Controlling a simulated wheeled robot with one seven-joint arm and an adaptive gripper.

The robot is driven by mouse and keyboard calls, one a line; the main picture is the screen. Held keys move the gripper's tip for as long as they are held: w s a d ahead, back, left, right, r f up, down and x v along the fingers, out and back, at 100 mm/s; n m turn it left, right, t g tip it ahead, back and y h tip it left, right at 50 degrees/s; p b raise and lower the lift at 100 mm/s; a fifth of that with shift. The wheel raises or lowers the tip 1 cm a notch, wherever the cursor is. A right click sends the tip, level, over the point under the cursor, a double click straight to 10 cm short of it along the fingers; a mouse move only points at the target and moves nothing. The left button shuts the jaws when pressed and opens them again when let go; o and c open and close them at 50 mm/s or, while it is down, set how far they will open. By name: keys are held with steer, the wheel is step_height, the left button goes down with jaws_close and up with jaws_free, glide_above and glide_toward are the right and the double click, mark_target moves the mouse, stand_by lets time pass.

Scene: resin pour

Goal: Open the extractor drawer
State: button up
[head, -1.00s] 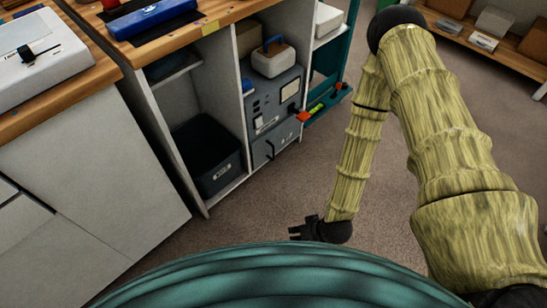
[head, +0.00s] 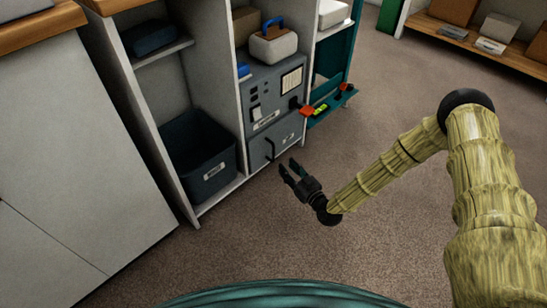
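The extractor (head: 268,97) is a grey box with small dark controls and a pale panel, standing in a cabinet bay. Below it is a grey drawer front (head: 283,139) with a label and a dark handle (head: 268,150) on its left side. The drawer looks shut. My gripper (head: 287,170) is in front of the drawer, just right of and below the handle in the picture. Its two dark fingers are spread with nothing between them. It looks apart from the handle, though the exact gap is hard to tell.
A dark labelled bin (head: 199,158) sits in the bay to the left. A white case with a blue handle (head: 275,44) stands on the extractor. The carpet before the cabinet is clear.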

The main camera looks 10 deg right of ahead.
steer(key=w, duration=0.1)
steer(key=b, duration=0.5)
glide_above(273, 160)
steer(key=shift+w+d, duration=0.1)
steer(key=shift+w, duration=0.15)
steer(key=shift+r, duration=0.1)
jaws_close()
